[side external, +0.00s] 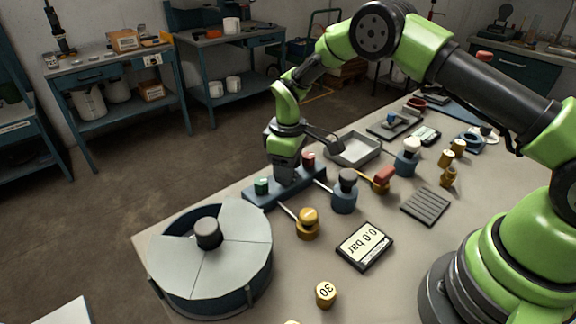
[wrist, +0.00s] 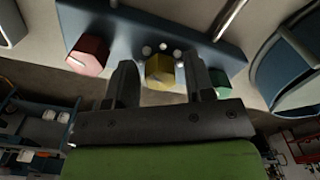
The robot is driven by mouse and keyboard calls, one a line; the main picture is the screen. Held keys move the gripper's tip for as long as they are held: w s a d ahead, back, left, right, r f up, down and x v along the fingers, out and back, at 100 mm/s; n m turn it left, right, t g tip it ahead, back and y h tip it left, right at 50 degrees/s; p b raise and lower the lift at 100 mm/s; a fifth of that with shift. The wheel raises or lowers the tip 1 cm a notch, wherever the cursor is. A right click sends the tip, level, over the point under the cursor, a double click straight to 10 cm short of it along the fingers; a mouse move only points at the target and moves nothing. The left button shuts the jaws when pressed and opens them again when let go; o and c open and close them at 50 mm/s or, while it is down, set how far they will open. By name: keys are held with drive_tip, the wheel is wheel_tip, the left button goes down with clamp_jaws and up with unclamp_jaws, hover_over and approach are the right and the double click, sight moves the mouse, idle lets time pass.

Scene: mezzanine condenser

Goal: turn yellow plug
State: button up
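The yellow plug (wrist: 160,72) is a hexagonal head on the blue bar (wrist: 150,22), between a red plug (wrist: 88,55) and a green plug (wrist: 219,80). In the side view my gripper (side external: 287,178) is low over the blue bar (side external: 260,199), between the green plug (side external: 262,186) and the red plug (side external: 308,158); the yellow plug is hidden there. In the wrist view my gripper (wrist: 160,75) has one finger on each side of the yellow plug. The fingers are apart, with a visible gap to the plug at left; contact at right is unclear.
A round segmented drum (side external: 210,262) stands close left of the bar. A blue-grey knobbed fitting (side external: 345,192), a brass valve (side external: 308,224) and a grey tray (side external: 355,150) are to the right. A pressure display (side external: 364,246) lies in front, with bare table around it.

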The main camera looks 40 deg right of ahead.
drive_tip(key=c, duration=0.7)
drive_tip(key=shift+m, duration=0.4)
drive_tip(key=m, duration=0.5)
drive_tip(key=shift+a+m, duration=0.15)
drive_tip(key=shift+m, duration=0.15)
drive_tip(key=m, duration=0.5)
drive_tip(key=shift+r+m, duration=0.1)
drive_tip(key=shift+m, duration=0.2)
drive_tip(key=o, duration=0.9)
